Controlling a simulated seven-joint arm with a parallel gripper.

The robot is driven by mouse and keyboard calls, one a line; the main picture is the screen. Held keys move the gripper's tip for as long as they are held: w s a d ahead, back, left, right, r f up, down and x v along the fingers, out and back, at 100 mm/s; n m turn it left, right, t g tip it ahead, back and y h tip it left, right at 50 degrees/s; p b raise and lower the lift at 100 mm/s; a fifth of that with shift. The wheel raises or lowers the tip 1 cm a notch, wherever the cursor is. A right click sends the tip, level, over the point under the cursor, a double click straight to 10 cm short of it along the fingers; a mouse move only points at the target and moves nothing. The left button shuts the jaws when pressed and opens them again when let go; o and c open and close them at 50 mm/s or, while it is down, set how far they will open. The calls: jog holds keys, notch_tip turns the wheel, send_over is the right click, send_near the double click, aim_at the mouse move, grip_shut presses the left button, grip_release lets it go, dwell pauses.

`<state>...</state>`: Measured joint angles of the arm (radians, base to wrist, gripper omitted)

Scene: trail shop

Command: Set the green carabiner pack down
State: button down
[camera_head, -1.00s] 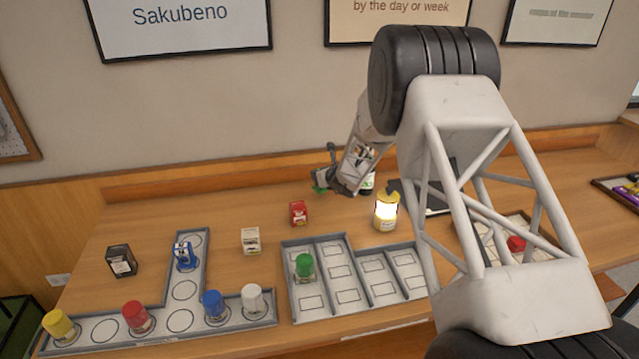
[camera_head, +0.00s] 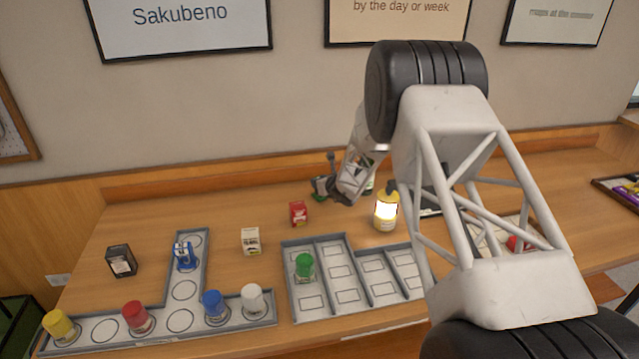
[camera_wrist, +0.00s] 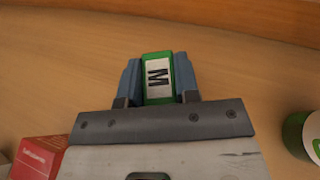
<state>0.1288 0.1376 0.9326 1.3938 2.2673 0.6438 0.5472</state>
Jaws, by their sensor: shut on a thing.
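The green carabiner pack (camera_wrist: 158,78), with a white label reading M, is between the two blue-grey fingers of my gripper (camera_wrist: 159,82) in the wrist view. The fingers are shut on it from both sides. In the head view my gripper (camera_head: 322,190) is low over the back of the wooden table, behind the red box. The pack is mostly hidden there by the gripper. I cannot tell whether the pack touches the table.
A T-shaped tray (camera_head: 205,240) lies left. Bare table lies left of my gripper.

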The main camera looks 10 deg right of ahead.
jog(key=shift+f, duration=0.1)
jog(key=c, duration=0.8)
grip_release()
jog(key=shift+c, duration=0.2)
jog(key=v, duration=1.2)
